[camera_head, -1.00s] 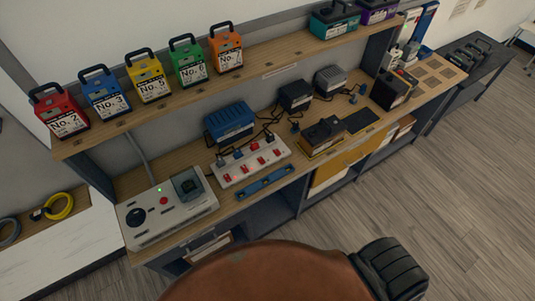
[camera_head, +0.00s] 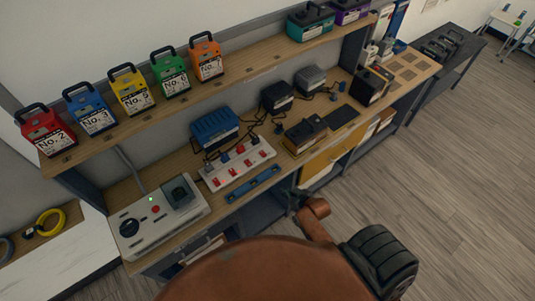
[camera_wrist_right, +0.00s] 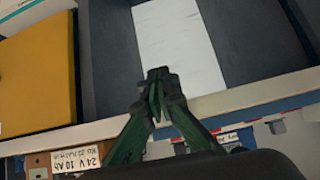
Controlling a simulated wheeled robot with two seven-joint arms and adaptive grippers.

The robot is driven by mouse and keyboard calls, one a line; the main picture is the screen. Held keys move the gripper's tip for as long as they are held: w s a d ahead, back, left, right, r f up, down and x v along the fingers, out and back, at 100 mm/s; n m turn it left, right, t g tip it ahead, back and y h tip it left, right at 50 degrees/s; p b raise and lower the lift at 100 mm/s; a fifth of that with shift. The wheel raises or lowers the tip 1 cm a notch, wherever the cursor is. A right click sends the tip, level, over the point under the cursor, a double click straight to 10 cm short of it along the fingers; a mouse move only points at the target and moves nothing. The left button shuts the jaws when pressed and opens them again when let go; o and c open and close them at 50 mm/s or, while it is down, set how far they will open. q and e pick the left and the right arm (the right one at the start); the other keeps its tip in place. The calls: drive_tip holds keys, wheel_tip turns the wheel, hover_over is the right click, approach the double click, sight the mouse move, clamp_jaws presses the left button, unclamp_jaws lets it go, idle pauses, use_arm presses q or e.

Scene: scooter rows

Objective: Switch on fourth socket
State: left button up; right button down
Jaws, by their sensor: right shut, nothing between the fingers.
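The white power strip (camera_head: 215,184) lies on the workbench, with a row of red switches (camera_head: 246,163) along its front side. Dark and blue plugs sit along its back side; which switches are on is too small to tell. My right gripper (camera_wrist_right: 158,80) is shut and empty in the right wrist view, in front of the bench edge. In the head view my brown right arm comes up at the bench front, right of the strip, and the gripper (camera_head: 298,202) is small and dark there. A white strip with red marks (camera_wrist_right: 275,127) shows at the lower right of the wrist view. My left gripper is out of view.
A blue bar (camera_head: 253,184) lies in front of the strip. A grey control box (camera_head: 140,236) stands left, a blue charger (camera_head: 213,128) behind. A yellow battery unit (camera_head: 304,134) stands right. Numbered batteries line the shelf (camera_head: 110,132) above. Open shelving lies below the bench.

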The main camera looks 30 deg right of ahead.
drive_tip(key=w+r+t, duration=0.2)
drive_tip(key=w+r, duration=0.1)
drive_tip(key=r, duration=0.6)
drive_tip(key=w+d+r+t, duration=0.1)
drive_tip(key=w+r, duration=0.3)
drive_tip(key=r, duration=0.4)
drive_tip(key=shift+r+n+t+y+p, duration=0.3)
drive_tip(key=shift+r+t, duration=0.05)
drive_tip(key=shift+t, duration=0.25)
drive_tip(key=shift+w, duration=0.1)
hover_over(263, 154)
drive_tip(key=s, duration=0.3)
drive_tip(key=f, duration=0.3)
drive_tip(key=shift+w+d+f, duration=0.15)
drive_tip(key=shift+w+f, duration=0.1)
drive_tip(key=shift+f, duration=0.05)
drive_tip(key=f, duration=0.2)
drive_tip(key=shift+s+d+f, duration=0.1)
drive_tip(key=shift+s+f, duration=0.1)
drive_tip(key=shift+f, duration=0.15)
drive_tip(key=shift+s+f, duration=0.1)
drive_tip(key=shift+f, duration=0.65)
